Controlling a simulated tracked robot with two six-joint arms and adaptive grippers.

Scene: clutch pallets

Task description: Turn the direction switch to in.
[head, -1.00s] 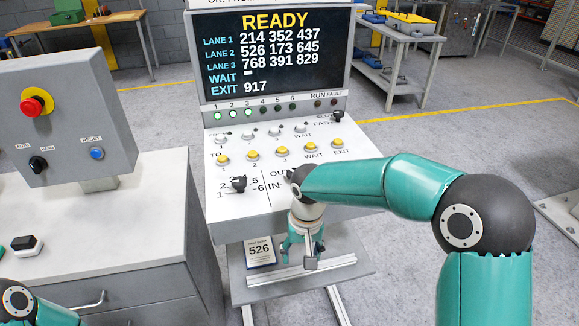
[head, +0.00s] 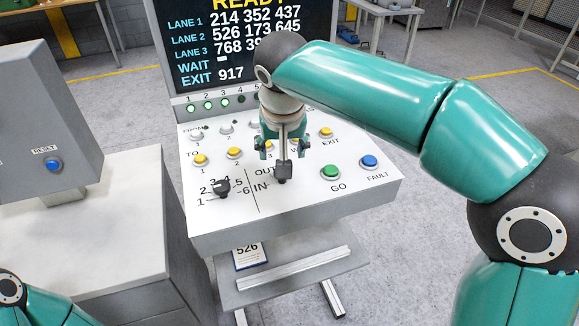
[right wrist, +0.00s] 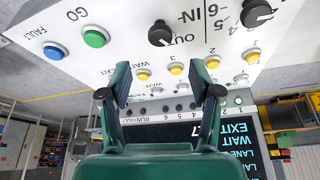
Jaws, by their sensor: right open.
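The direction switch is a black knob (right wrist: 160,34) beside the OUT and IN labels on the white sloping panel. In the right wrist view its white mark appears to point towards OUT. My left gripper is out of view.
A second black knob (head: 221,188) with numbers stands left of the switch. Yellow buttons (head: 234,153) lie behind, and a green GO button (head: 331,172) and blue FAULT button (head: 370,161) to the right. A grey cabinet (head: 85,235) stands at left.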

